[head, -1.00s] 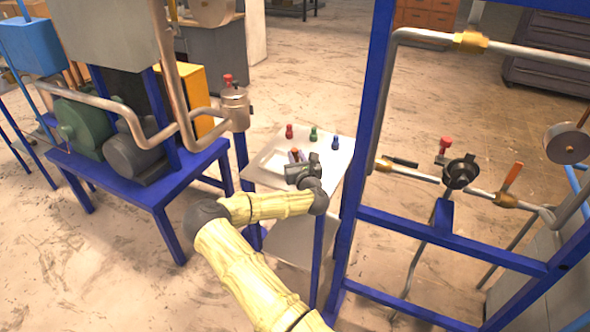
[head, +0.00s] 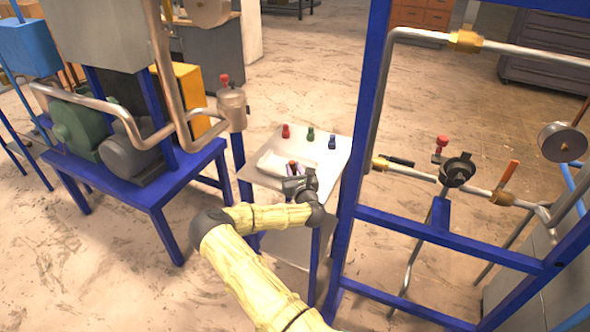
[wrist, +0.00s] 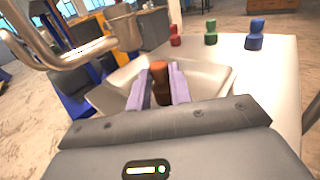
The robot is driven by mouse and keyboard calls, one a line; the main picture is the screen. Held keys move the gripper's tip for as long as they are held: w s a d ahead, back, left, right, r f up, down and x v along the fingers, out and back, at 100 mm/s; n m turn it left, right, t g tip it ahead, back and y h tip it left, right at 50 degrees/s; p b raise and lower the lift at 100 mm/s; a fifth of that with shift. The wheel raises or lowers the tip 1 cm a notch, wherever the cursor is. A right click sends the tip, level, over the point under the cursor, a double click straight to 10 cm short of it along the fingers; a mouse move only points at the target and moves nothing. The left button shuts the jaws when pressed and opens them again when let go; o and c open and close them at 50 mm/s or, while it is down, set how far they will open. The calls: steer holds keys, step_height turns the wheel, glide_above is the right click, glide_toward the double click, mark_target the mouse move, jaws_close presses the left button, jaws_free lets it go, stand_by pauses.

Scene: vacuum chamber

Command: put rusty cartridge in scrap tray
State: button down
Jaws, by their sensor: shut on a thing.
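The rusty cartridge (wrist: 159,84) is a brown, stubby piece held between the two purple fingers of my gripper (wrist: 158,88) in the wrist view. My gripper is shut on it. The scrap tray (wrist: 215,77) is a shallow pale tray on the small table; the cartridge shows in front of the tray's inside. In the head view my gripper (head: 293,168) is at the near edge of the tray (head: 268,163). The cartridge's lower end is hidden, so I cannot tell whether it touches the tray.
Red (head: 286,131), green (head: 310,134) and blue (head: 332,142) cartridges stand along the table's (head: 340,158) far side. A blue frame (head: 362,130) with pipes rises close on the right. A metal canister (head: 232,108) on a pipe is at the left.

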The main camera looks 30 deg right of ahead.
steer(key=shift+w+a+f, duration=0.1)
steer(key=shift+a+f, duration=0.05)
steer(key=shift+a, duration=0.1)
steer(key=c, duration=1.3)
jaws_free()
steer(key=shift+o, duration=0.2)
steer(key=shift+d, duration=0.1)
steer(key=s+a+b, duration=0.1)
steer(key=s+a, duration=0.1)
steer(key=s, duration=1)
steer(key=shift+a+b, duration=0.2)
steer(key=shift+b, duration=0.1)
